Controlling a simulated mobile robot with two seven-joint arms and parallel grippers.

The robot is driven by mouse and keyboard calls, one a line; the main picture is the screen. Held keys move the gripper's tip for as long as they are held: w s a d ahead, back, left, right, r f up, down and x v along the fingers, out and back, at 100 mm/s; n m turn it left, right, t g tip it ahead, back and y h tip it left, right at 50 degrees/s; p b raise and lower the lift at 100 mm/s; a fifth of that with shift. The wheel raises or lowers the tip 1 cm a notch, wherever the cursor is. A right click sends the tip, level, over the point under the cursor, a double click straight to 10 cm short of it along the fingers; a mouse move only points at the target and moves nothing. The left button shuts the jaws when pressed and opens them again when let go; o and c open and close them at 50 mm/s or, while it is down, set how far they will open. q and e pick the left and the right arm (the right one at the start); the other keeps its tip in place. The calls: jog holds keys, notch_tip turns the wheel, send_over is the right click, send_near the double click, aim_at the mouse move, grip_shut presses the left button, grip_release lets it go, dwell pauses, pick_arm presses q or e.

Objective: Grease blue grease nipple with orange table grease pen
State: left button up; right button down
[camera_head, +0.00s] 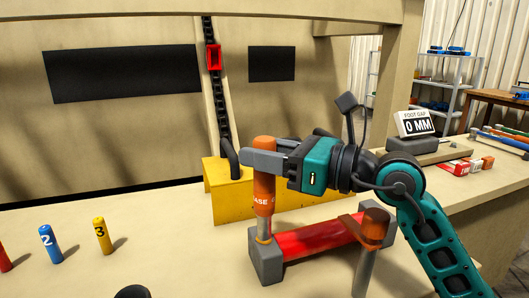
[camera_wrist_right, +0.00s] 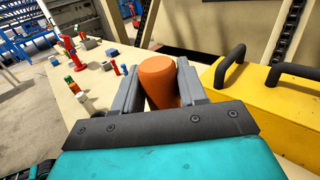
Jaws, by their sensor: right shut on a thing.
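My right gripper (camera_head: 262,160) is shut on the orange grease pen (camera_head: 264,192), which hangs close to upright with part of its lettering showing. Its metal lower end is by the grey end block at the near left of the red bar; I cannot tell whether it touches. In the wrist view the pen's rounded orange top (camera_wrist_right: 159,80) is between the two grey fingers. No blue grease nipple can be made out with certainty. A blue peg marked 2 (camera_head: 50,244) stands on the table, and small blue pieces (camera_wrist_right: 112,53) show in the wrist view. My left gripper is not in view.
A red bar (camera_head: 312,239) with grey end blocks lies below the gripper. A yellow box (camera_head: 226,197) stands behind. A yellow peg (camera_head: 102,235) is at left; the table between is clear.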

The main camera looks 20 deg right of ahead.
jog(key=shift+r+p, duration=0.45)
jog(key=shift+p, duration=0.05)
dwell(2.1)
jog(key=shift+r+p, duration=2.15)
jog(key=shift+r, duration=0.35)
